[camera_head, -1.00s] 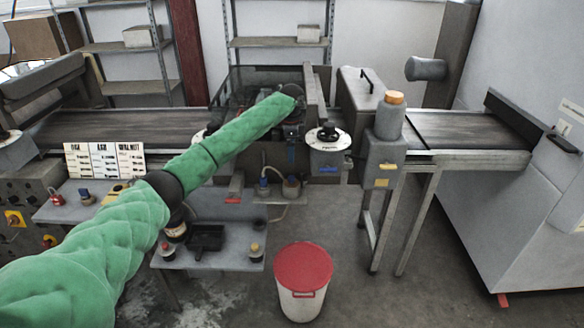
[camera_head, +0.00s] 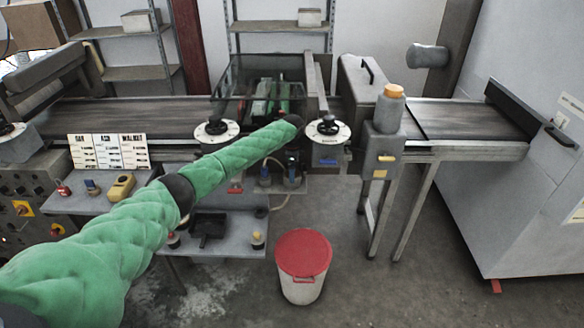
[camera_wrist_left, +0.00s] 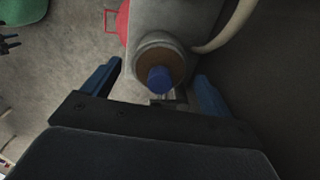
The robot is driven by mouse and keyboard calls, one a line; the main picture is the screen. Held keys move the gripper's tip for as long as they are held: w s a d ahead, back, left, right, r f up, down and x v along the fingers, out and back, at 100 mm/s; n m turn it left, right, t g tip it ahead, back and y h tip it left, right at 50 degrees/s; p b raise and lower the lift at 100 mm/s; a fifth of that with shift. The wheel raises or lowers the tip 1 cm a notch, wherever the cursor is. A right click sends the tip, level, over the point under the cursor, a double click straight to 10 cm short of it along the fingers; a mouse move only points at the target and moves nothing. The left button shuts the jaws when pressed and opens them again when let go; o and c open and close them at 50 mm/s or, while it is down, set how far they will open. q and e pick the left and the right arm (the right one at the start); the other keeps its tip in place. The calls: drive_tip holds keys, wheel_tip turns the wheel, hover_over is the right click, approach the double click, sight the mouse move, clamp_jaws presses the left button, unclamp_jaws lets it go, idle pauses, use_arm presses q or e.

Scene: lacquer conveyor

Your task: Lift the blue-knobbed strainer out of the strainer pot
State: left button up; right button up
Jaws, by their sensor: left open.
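The strainer's blue knob (camera_wrist_left: 160,80) stands up in the middle of that ring. My left gripper (camera_wrist_left: 157,77) is open, with one blue finger on each side of the knob in the picture. I cannot tell whether the fingers touch it. In the head view my left gripper (camera_head: 290,160) is small and points down over the pot, largely hiding it.
A hose curves from the pot's side. Round dial units (camera_head: 327,138) flank the arm near the conveyor (camera_head: 130,115). A red-lidded bin (camera_head: 303,255) stands on the floor in front.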

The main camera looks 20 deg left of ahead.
use_arm(q)
drive_tip(key=shift+f, duration=0.2)
drive_tip(key=c, duration=0.8)
drive_tip(key=o, duration=0.8)
drive_tip(key=shift+r, duration=0.1)
